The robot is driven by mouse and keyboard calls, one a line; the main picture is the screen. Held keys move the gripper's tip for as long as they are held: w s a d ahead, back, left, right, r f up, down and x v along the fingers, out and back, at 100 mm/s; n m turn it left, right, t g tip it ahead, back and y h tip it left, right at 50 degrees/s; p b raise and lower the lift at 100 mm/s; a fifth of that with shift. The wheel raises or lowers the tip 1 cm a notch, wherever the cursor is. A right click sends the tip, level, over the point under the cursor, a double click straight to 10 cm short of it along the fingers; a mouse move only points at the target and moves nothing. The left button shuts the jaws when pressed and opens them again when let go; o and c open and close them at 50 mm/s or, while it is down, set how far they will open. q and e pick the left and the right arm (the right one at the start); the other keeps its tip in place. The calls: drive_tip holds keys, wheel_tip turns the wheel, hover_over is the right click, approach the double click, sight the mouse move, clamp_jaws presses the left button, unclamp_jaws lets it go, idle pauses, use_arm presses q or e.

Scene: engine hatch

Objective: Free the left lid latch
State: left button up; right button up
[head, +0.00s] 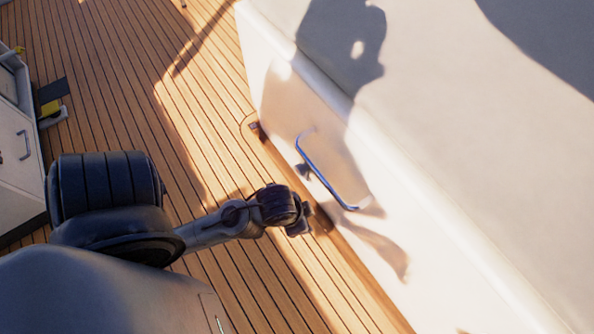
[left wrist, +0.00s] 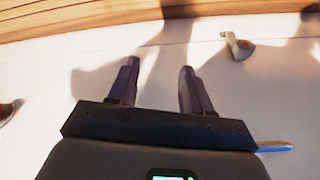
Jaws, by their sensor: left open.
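A small grey latch (head: 303,170) sits low on the white hatch front, by the left end of the blue handle (head: 328,184). My left gripper (head: 302,228) is low in front of the hatch. Its two fingers (left wrist: 159,66) are spread, with only white panel between them. My right gripper is not in view.
Part of the handle (left wrist: 275,147) shows beside the gripper body in the left wrist view. The teak deck (head: 125,85) is open to the left of the hatch. A white cabinet (head: 18,155) stands at the far left. Strong shadows cross the panel.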

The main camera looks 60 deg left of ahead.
use_arm(q)
drive_tip(key=shift+o, duration=1.2)
drive_tip(key=shift+w+a+f, duration=0.1)
drive_tip(key=shift+w+f, duration=0.05)
drive_tip(key=shift+f, duration=0.05)
drive_tip(key=shift+o, duration=1)
drive_tip(key=w+a+f+n+t+p, duration=0.1)
drive_tip(key=w+a+f+t+p, duration=0.1)
drive_tip(key=w+a+f, duration=0.1)
wheel_tip(320, 180, down, 3)
drive_tip(key=shift+w+a+r+y+p, duration=0.15)
drive_tip(key=shift+w+a+y+p, duration=0.15)
drive_tip(key=shift+w, duration=0.45)
drive_tip(key=n+t+y+p, duration=0.1)
drive_tip(key=n+t+p, duration=0.1)
drive_tip(key=t+p, duration=0.45)
approach(297, 171)
drive_tip(key=t+b, duration=0.1)
drive_tip(key=b+x, duration=0.5)
drive_tip(key=x, duration=0.4)
drive_tip(key=shift+w+b, duration=0.1)
drive_tip(key=shift+b, duration=0.25)
drive_tip(key=shift+b+x, duration=0.35)
drive_tip(key=shift+x, duration=0.5)
drive_tip(key=shift+c, duration=0.3)
